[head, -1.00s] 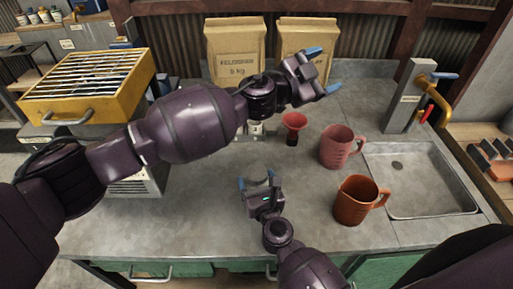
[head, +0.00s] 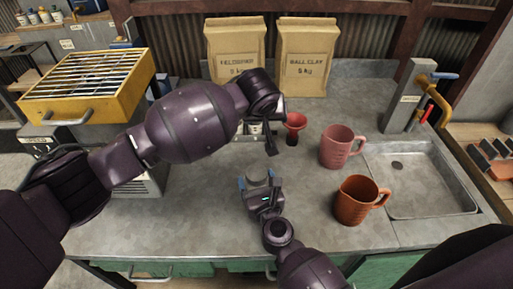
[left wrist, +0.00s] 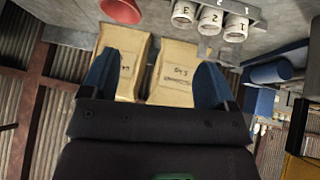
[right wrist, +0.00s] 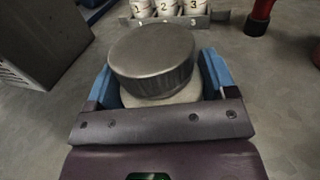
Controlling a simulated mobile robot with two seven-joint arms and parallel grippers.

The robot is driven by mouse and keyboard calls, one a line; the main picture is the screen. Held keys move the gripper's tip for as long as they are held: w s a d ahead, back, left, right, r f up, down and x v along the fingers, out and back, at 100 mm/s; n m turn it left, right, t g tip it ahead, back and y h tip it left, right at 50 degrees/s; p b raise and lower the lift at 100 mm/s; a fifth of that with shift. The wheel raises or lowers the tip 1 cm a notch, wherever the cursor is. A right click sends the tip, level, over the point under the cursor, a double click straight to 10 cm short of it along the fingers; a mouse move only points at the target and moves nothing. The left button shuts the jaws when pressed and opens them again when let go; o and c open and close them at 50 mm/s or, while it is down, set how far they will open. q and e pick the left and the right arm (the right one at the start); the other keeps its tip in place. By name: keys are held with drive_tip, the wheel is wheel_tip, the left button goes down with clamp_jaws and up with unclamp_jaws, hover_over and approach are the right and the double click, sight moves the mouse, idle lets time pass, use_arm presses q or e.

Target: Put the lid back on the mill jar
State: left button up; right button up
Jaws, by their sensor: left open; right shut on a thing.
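The mill jar (right wrist: 190,93) is a pale round body low between the blue fingers of my right gripper (right wrist: 160,85), which is shut on it. A dark grey, flat-topped lid (right wrist: 152,58) rests on top of it. I cannot tell whether the lid is fully seated. In the head view the lid (head: 257,173) is a small grey round top over my right gripper, near the middle of the counter. My left gripper (left wrist: 157,85) is open with nothing between its fingers. In the head view it hangs behind the jar, its fingers partly hidden by its own arm.
A rack of numbered cups (right wrist: 168,22) is behind the jar. Two paper bags (head: 236,48) (head: 305,60) stand at the back.

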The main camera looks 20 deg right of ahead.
sight(256, 172)
use_arm(q)
drive_tip(key=s+a+f+g+y, duration=0.1)
drive_tip(key=s+g, duration=0.1)
drive_tip(key=s+a+g+y, duration=0.1)
drive_tip(key=s+a, duration=0.1)
drive_tip(key=s+a+f+g+y, duration=0.1)
drive_tip(key=s+g, duration=0.1)
drive_tip(key=s, duration=0.1)
drive_tip(key=shift+a+f+n+g, duration=0.25)
drive_tip(key=shift+f+n+g, duration=0.05)
drive_tip(key=shift+n, duration=0.1)
drive_tip(key=shift+s+a+g+y, duration=0.3)
drive_tip(key=shift+s+a+y, duration=0.1)
drive_tip(key=shift+s, duration=0.15)
drive_tip(key=shift+f, duration=4)
drive_tip(key=shift+c, duration=0.3)
drive_tip(key=c, duration=0.9)
drive_tip(key=shift+o, duration=0.2)
drive_tip(key=shift+m, duration=1.6)
